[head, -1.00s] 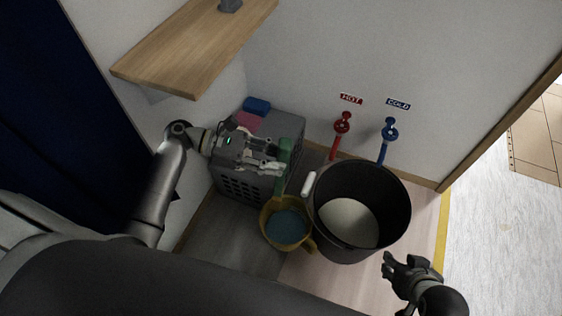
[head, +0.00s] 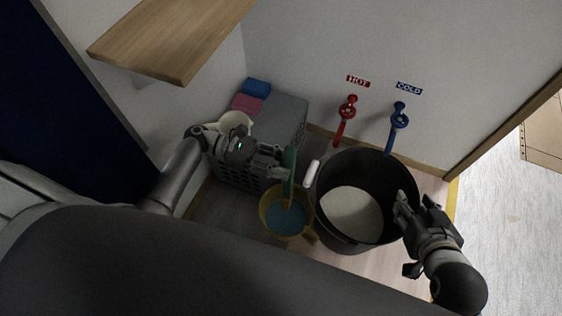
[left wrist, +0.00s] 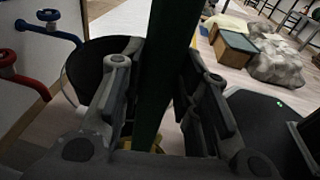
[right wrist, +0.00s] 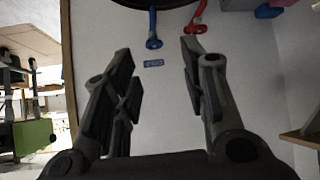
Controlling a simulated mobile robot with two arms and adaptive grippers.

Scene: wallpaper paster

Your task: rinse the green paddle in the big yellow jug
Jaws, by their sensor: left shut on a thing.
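My left gripper (head: 282,173) is shut on the green paddle (head: 290,160), which stands roughly upright. In the left wrist view the dark green handle (left wrist: 162,65) runs between the fingers. The paddle's lower end reaches inside the rim of the yellow jug (head: 266,203), over or in its blue liquid (head: 285,220); how deep I cannot tell. The jug stands on the floor, its handle to the lower right. My right gripper (head: 415,200) is empty by the right rim of the black bucket. In the right wrist view its fingers (right wrist: 160,75) are apart.
The black bucket (head: 333,175) with whitish contents stands right of the jug, a white roller (head: 311,174) at its left rim. A grey crate (head: 283,115) is behind the jug. Red (head: 345,118) and blue (head: 396,128) taps are on the wall. A wooden shelf (head: 170,40) juts out upper left.

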